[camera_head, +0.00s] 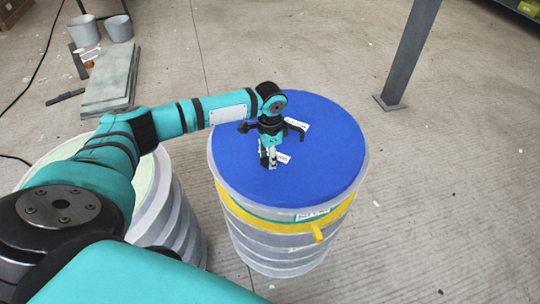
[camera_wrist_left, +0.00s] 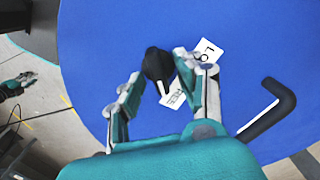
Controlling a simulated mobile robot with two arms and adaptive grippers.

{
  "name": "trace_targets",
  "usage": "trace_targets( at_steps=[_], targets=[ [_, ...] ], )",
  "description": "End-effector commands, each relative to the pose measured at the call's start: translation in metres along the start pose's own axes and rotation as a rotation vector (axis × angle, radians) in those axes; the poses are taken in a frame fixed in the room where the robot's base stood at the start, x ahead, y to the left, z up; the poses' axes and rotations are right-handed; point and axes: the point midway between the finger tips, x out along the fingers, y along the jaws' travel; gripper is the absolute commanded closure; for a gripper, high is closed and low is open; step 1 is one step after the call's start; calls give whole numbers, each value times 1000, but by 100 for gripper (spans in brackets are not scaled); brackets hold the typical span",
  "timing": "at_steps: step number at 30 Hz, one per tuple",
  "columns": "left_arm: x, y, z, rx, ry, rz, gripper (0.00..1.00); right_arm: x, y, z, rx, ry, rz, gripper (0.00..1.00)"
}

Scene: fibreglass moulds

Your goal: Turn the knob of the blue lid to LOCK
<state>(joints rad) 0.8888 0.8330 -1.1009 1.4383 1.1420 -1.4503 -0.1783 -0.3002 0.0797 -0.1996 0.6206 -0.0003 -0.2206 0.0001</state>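The blue lid (camera_head: 318,170) lies flat on a drum. My left gripper (camera_head: 268,166) points down over it, near its middle. In the left wrist view the black knob (camera_wrist_left: 157,66) shows between the fingertips of my left gripper (camera_wrist_left: 157,68). The fingers stand apart; whether either touches the knob is unclear. The knob's narrow end points toward the white label reading FREE (camera_wrist_left: 178,97). A second label, reading LO with the rest hidden by a finger (camera_wrist_left: 208,48), lies beyond the right finger.
A black bent handle (camera_wrist_left: 270,108) stands on the lid to the right. The drum has a yellow band (camera_head: 275,223) with a stub. Another drum (camera_head: 172,215) stands left, partly under my arm. Grey slabs (camera_head: 110,80) and two buckets (camera_head: 84,31) lie behind left; a post (camera_head: 410,55) stands behind right.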

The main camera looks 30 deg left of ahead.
Motion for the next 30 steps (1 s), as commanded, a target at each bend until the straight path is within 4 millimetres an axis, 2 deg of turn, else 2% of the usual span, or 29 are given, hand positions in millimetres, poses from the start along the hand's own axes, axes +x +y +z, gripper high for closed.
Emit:
trace_targets(
  at_steps=[4, 5, 13, 23, 30],
  targets=[
    [0, 0, 0, 0, 0, 0, 63, 0, 0, 0, 0, 0, 0, 71],
    [0, 0, 0, 0, 0, 0, 66, 0, 0, 0, 0, 0, 0, 71],
    [0, 0, 0, 0, 0, 0, 100, 0, 0, 0, 0, 0, 0, 71],
    [-1, 0, 0, -13, -1, 1, 100, -4, 0, 0, 0, 0, 0, 71],
    [-4, 0, 0, -107, -2, 4, 100, -25, 0, -2, 0, 0, -1, 71]
  ],
)
